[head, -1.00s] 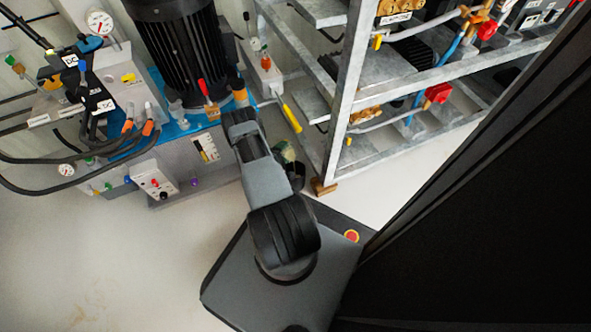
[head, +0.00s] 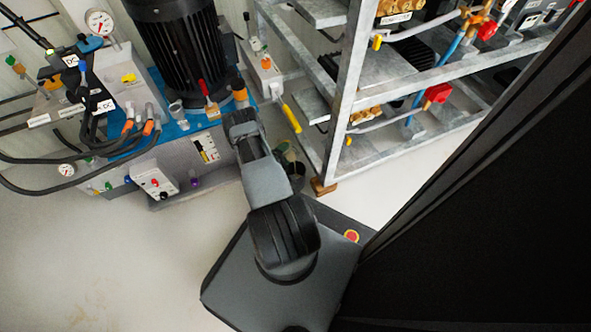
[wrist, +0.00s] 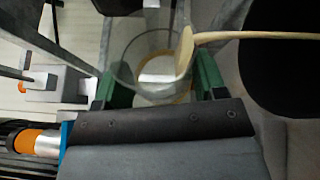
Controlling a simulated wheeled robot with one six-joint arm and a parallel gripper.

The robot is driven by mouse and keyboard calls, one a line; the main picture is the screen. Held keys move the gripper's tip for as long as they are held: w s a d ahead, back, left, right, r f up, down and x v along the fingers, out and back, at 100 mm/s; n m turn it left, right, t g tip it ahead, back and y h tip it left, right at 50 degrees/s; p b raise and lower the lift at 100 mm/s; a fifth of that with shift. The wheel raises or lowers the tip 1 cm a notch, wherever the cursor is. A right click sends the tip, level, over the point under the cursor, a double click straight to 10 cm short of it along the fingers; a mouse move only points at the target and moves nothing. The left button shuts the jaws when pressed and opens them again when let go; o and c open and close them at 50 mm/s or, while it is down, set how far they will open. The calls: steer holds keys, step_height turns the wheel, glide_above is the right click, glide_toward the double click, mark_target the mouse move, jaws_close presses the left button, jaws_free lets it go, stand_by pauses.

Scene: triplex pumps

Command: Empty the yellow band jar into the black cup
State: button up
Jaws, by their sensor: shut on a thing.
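In the wrist view, my gripper (wrist: 160,82) has its green fingers on both sides of a clear jar with a yellowish band (wrist: 132,72). The jar is held between them, its round rim facing the camera. A pale patch shows through the glass; I cannot tell what is inside. A wooden spoon (wrist: 245,35) crosses at the jar's right rim; I cannot tell whether its head is inside or behind the glass. In the head view, my gripper (head: 287,155) is mostly hidden behind my arm, low near the rack's foot. I cannot pick out the black cup with certainty.
A pump unit with a black motor (head: 180,50) and a blue top (head: 190,122) stands at the left; a clear glass (head: 177,110) stands on that top. A metal rack (head: 345,100) stands right of my gripper. Floor is free at the lower left.

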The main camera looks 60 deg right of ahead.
steer(key=shift+s+a+r+m+g+h, duration=0.15)
steer(key=shift+s+r+m+g+h, duration=0.1)
steer(key=shift+m, duration=0.5)
steer(key=shift+s+a+r+m+g+h, duration=0.15)
steer(key=shift+r+m+h, duration=0.1)
steer(key=shift+m, duration=0.5)
stand_by(0.9)
